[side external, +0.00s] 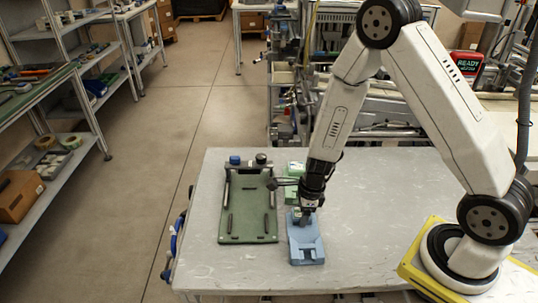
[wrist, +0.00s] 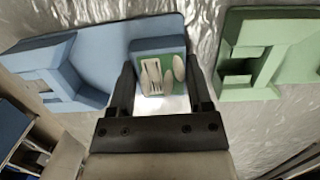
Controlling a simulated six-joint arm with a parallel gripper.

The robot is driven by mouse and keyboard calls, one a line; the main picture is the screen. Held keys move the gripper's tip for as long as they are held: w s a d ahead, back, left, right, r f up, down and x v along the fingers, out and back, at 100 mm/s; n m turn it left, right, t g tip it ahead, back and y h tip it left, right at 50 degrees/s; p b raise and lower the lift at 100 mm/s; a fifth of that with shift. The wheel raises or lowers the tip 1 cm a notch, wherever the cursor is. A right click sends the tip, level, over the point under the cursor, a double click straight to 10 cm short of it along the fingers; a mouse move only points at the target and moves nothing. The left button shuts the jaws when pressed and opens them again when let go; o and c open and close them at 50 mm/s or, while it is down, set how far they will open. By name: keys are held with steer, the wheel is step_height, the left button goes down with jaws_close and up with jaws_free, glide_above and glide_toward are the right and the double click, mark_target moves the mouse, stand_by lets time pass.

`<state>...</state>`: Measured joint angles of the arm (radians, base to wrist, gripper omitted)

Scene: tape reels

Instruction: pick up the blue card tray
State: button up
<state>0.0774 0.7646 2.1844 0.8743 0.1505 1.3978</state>
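The blue card tray (side external: 307,251) lies on the grey table below my arm, to the right of a green board. My gripper (side external: 304,216) points down at the tray's far part. In the wrist view the blue tray (wrist: 105,50) spans the upper left. A raised blue block with a green and white face (wrist: 160,70) shows between the two fingers of my gripper (wrist: 160,72). The fingers are apart, one on each side of this block, close to its sides. Whether they touch it is hard to tell. The lower part of the block is hidden.
A green tray (wrist: 260,50) is to the right in the wrist view; it lies behind the blue tray in the side view (side external: 294,168). The green board with dark posts (side external: 247,225) is close on the left. The table's right middle is clear.

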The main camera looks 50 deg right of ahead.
jaws_close()
steer(key=shift+r, duration=0.25)
step_height(320, 180, up, 10)
steer(key=shift+f, duration=0.25)
stand_by(0.5)
stand_by(0.5)
